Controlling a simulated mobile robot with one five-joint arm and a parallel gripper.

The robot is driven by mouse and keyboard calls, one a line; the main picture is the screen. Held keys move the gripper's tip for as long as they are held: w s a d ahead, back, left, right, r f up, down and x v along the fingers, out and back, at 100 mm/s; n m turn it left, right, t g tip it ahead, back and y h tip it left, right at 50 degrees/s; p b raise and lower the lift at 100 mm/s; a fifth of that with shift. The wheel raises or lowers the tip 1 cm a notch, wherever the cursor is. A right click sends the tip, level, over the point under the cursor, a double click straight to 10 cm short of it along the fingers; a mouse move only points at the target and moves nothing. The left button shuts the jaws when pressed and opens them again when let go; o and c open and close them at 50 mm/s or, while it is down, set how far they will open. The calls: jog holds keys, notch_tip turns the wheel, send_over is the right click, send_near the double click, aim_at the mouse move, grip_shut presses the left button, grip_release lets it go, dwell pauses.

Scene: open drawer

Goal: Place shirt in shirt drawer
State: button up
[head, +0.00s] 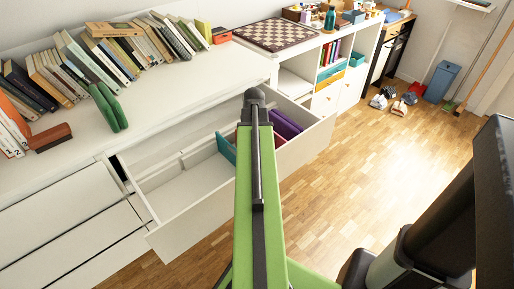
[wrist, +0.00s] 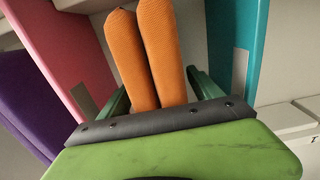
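A white drawer (head: 157,238) is pulled open in the head view. Upright coloured panels stand in it: teal (head: 226,148), purple (head: 287,124) and a partly hidden reddish one. In the wrist view, my gripper (wrist: 138,22) has its two orange ribbed fingers side by side, almost touching, with nothing visible between them. They show between a pink panel (wrist: 68,50) and a teal panel (wrist: 238,45), each with a grey patch; a purple panel (wrist: 30,105) is farther left. My arm hides the gripper in the head view. I cannot make out a shirt for certain.
A dark green folded-looking object (head: 108,108) rests on the white dresser top (head: 185,85), near rows of books (head: 75,65). A chessboard (head: 270,35) lies farther back. The wooden floor (head: 370,140) right of the drawer is clear; shoes (head: 385,98) and a blue bin (head: 442,80) are beyond.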

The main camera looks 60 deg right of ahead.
notch_tip(320, 180, up, 13)
jog(key=p, duration=1.2)
jog(key=shift+f+p, duration=0.2)
jog(key=shift+p, duration=0.1)
jog(key=shift+f, duration=0.15)
jog(key=shift+w+a, duration=0.1)
